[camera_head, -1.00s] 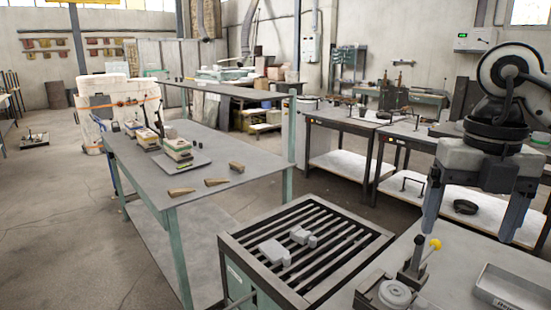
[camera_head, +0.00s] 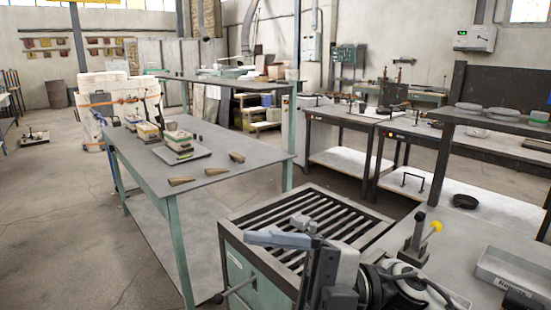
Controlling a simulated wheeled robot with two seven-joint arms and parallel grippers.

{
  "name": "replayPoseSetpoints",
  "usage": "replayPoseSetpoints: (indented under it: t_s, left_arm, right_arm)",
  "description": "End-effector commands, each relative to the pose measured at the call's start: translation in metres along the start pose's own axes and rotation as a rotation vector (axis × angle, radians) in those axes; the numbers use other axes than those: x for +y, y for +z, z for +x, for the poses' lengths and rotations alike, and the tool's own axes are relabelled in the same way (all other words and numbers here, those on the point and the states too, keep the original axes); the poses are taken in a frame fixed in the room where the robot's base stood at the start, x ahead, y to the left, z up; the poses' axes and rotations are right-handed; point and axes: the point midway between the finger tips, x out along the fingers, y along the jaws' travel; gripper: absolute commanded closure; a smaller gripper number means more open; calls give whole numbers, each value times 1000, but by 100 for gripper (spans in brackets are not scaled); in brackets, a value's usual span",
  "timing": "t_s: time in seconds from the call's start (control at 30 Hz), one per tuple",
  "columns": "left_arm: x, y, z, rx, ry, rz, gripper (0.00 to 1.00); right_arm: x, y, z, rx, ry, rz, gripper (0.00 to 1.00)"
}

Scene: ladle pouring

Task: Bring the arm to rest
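My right arm comes in from the lower right, and its gripper (camera_head: 292,262) is at the bottom middle, in front of the slatted grate table (camera_head: 350,207). The gripper is turned so that its fingers point left. One light grey finger stands out at the far end of the palm; the near finger is mostly cut off or hidden at the lower edge. The gripper looks open, and nothing shows in it. The arm and gripper cover the near part of the grate. My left gripper is not in view.
A long green-legged table (camera_head: 215,140) with wooden wedges stands to the left. At the right, a bench holds a yellow-knobbed lever device (camera_head: 417,240) and a grey tray (camera_head: 515,270), near my arm. A dark shelf (camera_head: 495,122) with round dishes stands behind.

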Motion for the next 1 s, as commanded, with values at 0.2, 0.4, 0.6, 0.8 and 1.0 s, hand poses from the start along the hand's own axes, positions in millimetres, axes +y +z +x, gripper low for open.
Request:
replayPoseSetpoints:
  t_s: [0.2,0.4,0.6,0.8,1.0]
  left_arm:
    - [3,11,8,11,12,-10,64]
    - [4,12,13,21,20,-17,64]
    - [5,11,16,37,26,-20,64]
    - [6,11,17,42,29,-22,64]
    - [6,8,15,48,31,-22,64]
  right_arm:
    - [-31,62,-61,-389,625,305,14]
    - [-138,100,-156,-883,926,664,14]
    - [-254,83,-214,-1246,993,977,14]
    - [-325,52,-237,-1443,976,1181,14]
    - [-340,44,-240,-1485,966,1230,14]
